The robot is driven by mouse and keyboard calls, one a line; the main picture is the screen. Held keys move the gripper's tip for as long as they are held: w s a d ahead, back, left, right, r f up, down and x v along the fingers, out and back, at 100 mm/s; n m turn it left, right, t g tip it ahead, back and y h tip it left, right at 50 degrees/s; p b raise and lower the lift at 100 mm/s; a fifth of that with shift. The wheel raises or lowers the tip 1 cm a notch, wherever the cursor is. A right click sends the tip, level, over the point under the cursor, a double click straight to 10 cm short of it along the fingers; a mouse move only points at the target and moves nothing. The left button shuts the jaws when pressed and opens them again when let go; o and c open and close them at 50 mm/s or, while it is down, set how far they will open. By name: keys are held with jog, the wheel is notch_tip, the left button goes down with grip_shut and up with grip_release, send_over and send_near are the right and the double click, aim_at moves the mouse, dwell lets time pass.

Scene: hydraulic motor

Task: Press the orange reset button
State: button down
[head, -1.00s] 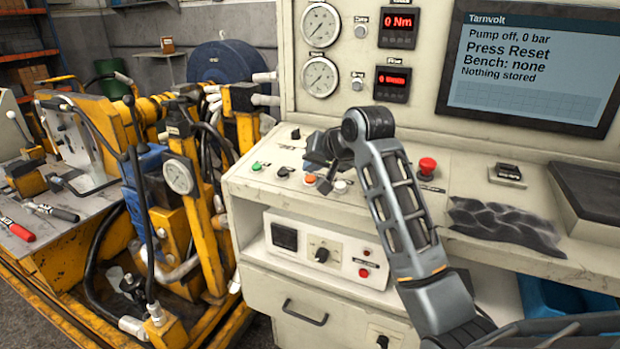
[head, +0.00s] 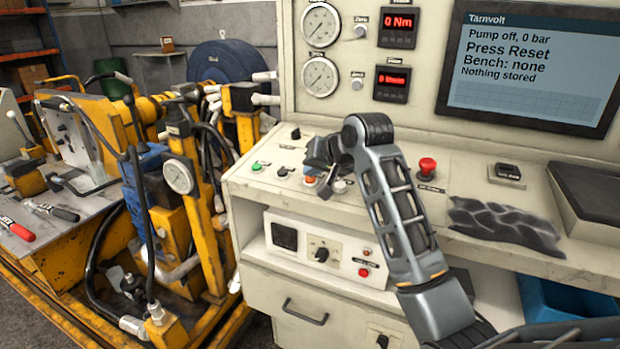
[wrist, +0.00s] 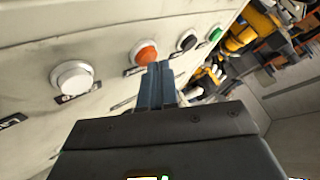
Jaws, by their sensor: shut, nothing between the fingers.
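The orange reset button (head: 310,180) sits in the row on the console's sloped front panel. In the wrist view the orange button (wrist: 146,53) is a round cap in a pale ring, just beyond my fingertips. My gripper (head: 324,191) is shut and empty, pointing down at the panel beside the orange button. In the wrist view my gripper (wrist: 158,70) has its blue-grey fingers together, with the tips by the lower edge of the button. I cannot tell whether they touch it. The screen (head: 530,65) reads "Pump off, 0 bar" and "Press Reset".
A white button (wrist: 72,77) lies on one side of the orange one, a black knob (wrist: 187,41) and a green button (wrist: 214,35) on the other. A red mushroom button (head: 427,167) stands right of my arm. A yellow machine (head: 205,215) stands left of the console.

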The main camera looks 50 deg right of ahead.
aim_at(311, 188)
jog(key=shift+f, duration=0.2)
dwell(0.3)
jog(key=shift+a+r+p, duration=0.1)
jog(key=shift+r+p, duration=0.75)
jog(key=shift+p, duration=0.2)
jog(key=r+p, duration=0.4)
jog(key=p, duration=0.1)
jog(key=shift+s+a+r, duration=0.2)
jog(key=shift+a+r, duration=0.15)
jog(key=shift+r, duration=0.05)
dwell(0.5)
